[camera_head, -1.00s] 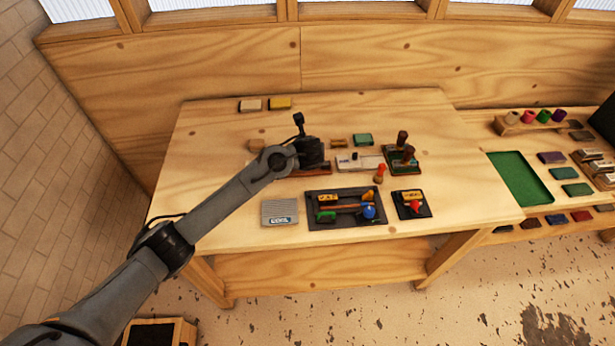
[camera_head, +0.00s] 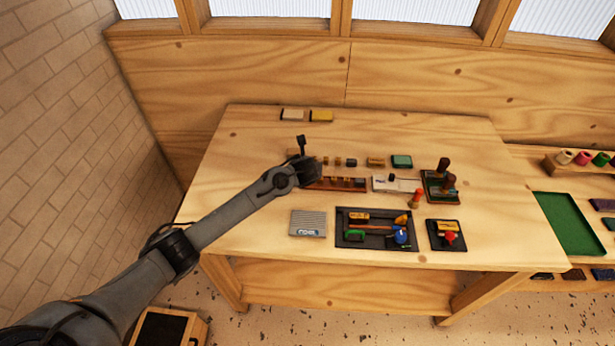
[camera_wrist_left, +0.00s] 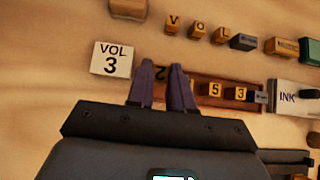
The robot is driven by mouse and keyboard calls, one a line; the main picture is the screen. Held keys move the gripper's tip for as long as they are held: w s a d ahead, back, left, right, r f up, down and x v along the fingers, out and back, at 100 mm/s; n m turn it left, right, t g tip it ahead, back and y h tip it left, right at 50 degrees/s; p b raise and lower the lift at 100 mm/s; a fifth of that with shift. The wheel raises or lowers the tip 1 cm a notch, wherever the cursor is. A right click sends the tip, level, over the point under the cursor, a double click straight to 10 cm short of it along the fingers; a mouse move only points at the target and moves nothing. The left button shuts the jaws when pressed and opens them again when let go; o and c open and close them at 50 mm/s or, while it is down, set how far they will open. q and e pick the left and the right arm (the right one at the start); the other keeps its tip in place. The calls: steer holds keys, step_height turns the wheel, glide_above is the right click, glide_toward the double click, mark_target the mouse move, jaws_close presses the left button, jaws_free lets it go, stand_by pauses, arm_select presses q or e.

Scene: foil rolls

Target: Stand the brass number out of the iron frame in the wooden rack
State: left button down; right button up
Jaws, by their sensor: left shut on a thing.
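My left gripper (camera_wrist_left: 163,78) is at the left end of the wooden rack (camera_wrist_left: 225,81), as the left wrist view shows. Its two dark fingers are close together on a small brass number (camera_wrist_left: 160,72), which looks like a 2. The fingers hide most of it, and I cannot tell whether it touches the rack. Other brass numbers (camera_wrist_left: 227,92), a 5 and a 3, stand in the rack to its right. In the head view the left gripper (camera_head: 310,170) covers the rack's left end; the rack (camera_head: 345,184) runs to the right. I cannot make out the iron frame. My right gripper is out of view.
Letter blocks V, O, L (camera_wrist_left: 197,27) and a grey block (camera_wrist_left: 243,41) line up behind the rack. A VOL 3 card (camera_wrist_left: 112,59) lies left of the fingers. An INK pad (camera_wrist_left: 293,96) is at right. A black tool tray (camera_head: 375,243) lies in front. The table's left is clear.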

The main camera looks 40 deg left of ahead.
arm_select(q)
steer(key=shift+f, duration=1.95)
steer(key=shift+f+b, duration=0.2)
steer(key=shift+b, duration=0.15)
steer(key=c, duration=1)
jaws_free()
steer(key=shift+r, duration=0.15)
